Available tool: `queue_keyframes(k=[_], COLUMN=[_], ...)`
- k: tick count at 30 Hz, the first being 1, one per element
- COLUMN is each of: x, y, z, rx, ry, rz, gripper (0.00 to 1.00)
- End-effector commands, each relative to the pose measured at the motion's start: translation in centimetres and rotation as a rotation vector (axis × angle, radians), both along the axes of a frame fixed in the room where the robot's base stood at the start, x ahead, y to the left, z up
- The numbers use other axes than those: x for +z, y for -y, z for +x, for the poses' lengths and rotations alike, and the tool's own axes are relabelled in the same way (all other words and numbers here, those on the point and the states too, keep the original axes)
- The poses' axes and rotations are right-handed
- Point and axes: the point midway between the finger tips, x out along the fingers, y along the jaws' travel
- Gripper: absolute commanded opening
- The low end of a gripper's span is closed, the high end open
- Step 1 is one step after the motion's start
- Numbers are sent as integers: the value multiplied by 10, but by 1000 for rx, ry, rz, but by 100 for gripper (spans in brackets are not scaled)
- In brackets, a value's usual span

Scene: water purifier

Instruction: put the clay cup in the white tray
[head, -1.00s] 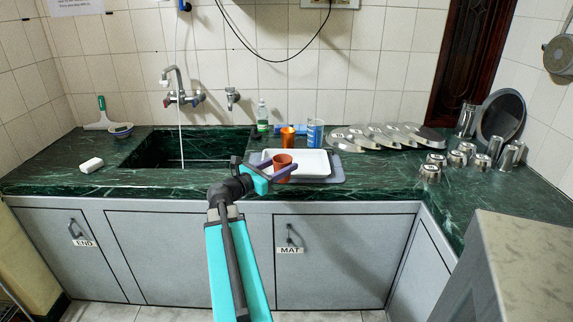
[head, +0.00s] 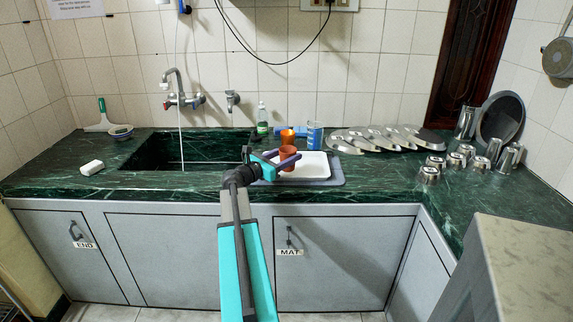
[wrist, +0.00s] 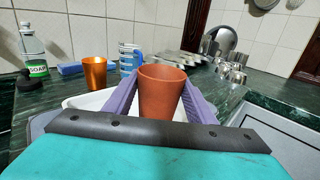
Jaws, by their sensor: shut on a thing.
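The clay cup (head: 288,157) is reddish-brown and upright. My gripper (head: 286,160) is shut on it, with a purple finger on each side. The wrist view shows the clay cup (wrist: 160,92) between both fingers (wrist: 160,98). The white tray (head: 314,167) lies on a grey mat (head: 338,181) on the counter, right of the sink. The cup appears over the left part of the tray. Whether its base touches the tray is hidden by my gripper. In the wrist view the tray's rim (wrist: 80,102) shows behind my gripper.
A soap bottle (head: 262,119) stands further left. The sink (head: 190,150) is left of my gripper. Flat metal pieces (head: 375,140) and several steel tumblers (head: 430,172) are at right.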

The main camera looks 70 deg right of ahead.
Motion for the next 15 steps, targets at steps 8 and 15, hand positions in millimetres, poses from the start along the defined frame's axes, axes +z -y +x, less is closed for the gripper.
queue_keyframes(k=[8, 15], x=[0, 0], y=[1, 8], z=[0, 2], rx=[0, -1], ry=[0, 0], rz=[0, 0], gripper=[26, 26])
